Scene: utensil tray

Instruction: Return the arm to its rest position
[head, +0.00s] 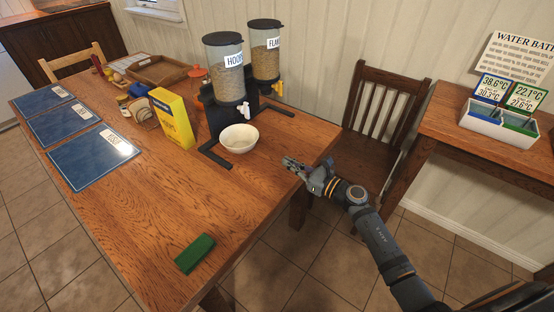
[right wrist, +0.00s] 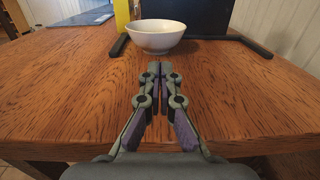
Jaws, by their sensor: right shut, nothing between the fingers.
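My right gripper (head: 291,164) is shut and empty at the right edge of the wooden table (head: 150,220) in the head view. In the right wrist view its closed fingers (right wrist: 160,68) point toward a white bowl (right wrist: 156,36), with a gap between. The bowl (head: 239,138) stands in front of the cereal dispensers (head: 224,85) in the head view and looks empty. My right arm reaches in from the lower right. My left gripper is not in view.
A yellow box (head: 172,118) stands left of the dispensers. A green block (head: 195,253) lies near the front edge. Blue mats (head: 100,158) lie at the left. A wooden chair (head: 385,115) stands right of the table, before a side table (head: 500,150) with a white holder.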

